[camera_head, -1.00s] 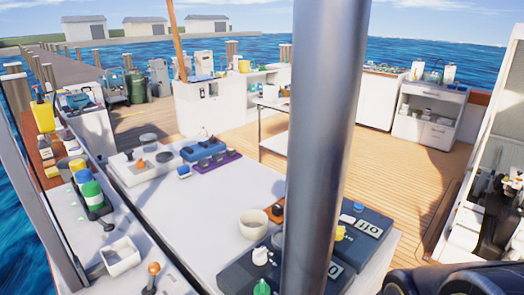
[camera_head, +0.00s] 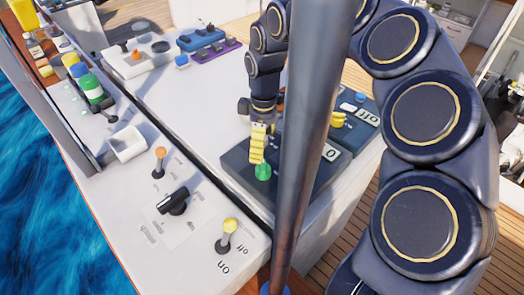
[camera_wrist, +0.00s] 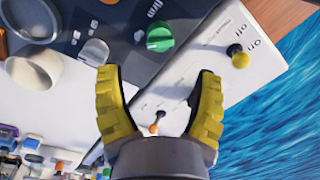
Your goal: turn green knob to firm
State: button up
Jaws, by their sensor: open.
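The green knob (camera_head: 263,171) stands on the near edge of a dark control box (camera_head: 238,165). In the wrist view the green knob (camera_wrist: 160,38) shows from above with a pale pointer mark, and the word "firm" (camera_wrist: 153,10) is printed beside it on the box. My gripper (camera_wrist: 160,75) is open and empty, its two yellow fingers apart, with the knob beyond the fingertips. In the head view my gripper (camera_head: 258,158) hangs right over the knob, fingers pointing down. Whether it touches the knob cannot be told there.
A white knob (camera_wrist: 95,50) sits on the same box, with a pale cup (camera_wrist: 36,72) beside it. A yellow-tipped on/off lever (camera_head: 229,226), a black rotary knob (camera_head: 174,201) and an orange-tipped lever (camera_head: 159,153) stand on the side ledge. A grey pole (camera_head: 312,140) hides part of the box.

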aim_at(262, 164)
notch_tip(262, 164, down, 8)
jog(key=shift+s, duration=0.15)
dwell(0.3)
jog(key=c, duration=1.1)
